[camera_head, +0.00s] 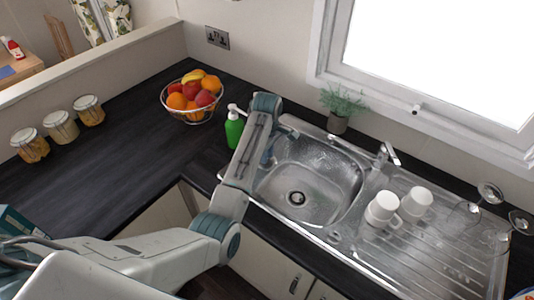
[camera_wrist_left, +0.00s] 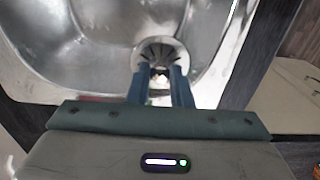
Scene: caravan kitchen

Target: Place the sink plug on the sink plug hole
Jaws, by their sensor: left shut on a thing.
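The sink plug hole (camera_head: 296,198) is a dark round drain in the floor of the steel sink basin (camera_head: 335,178). In the left wrist view a round drain with dark radiating slots (camera_wrist_left: 160,50) lies just beyond my fingertips. My left gripper (camera_wrist_left: 160,72) has its two blue fingers nearly together, shut on a small pale thing, the sink plug (camera_wrist_left: 159,88), which is mostly hidden between them. In the head view my left gripper (camera_head: 268,158) is largely hidden behind my own arm, over the basin's left side. My right gripper is out of view.
White mugs (camera_head: 381,209) stand on the drainboard right of the basin, with glasses (camera_head: 489,194) further right. A tap (camera_head: 386,154) and a plant (camera_head: 339,108) are behind. A green soap bottle (camera_head: 234,128) and fruit bowl (camera_head: 191,115) stand left. The left worktop is mostly clear.

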